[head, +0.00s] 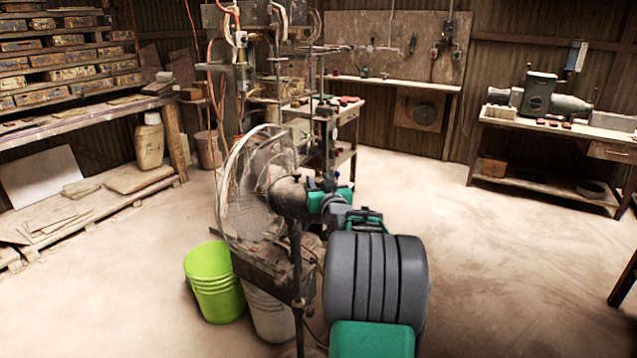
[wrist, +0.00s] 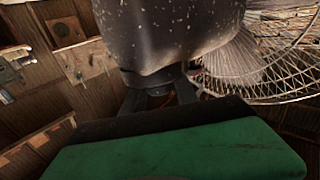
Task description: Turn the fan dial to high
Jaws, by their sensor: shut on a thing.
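A dusty pedestal fan (head: 262,195) with a round wire cage stands in the middle of the head view, its dark motor housing (head: 289,197) on the right of the cage. My gripper (head: 325,190) is at the rear of that housing, at the end of my outstretched arm. In the wrist view the speckled housing (wrist: 165,35) fills the top, and the cage (wrist: 275,65) shows at right. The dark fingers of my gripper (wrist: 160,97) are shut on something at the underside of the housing. The dial is hidden there, and its setting cannot be read.
A lime green bucket (head: 212,280) and a pale bucket (head: 268,312) stand by the fan's base. A cluttered press stand (head: 240,75) rises behind the fan. A workbench with a machine (head: 540,105) is at the right. The floor between is clear.

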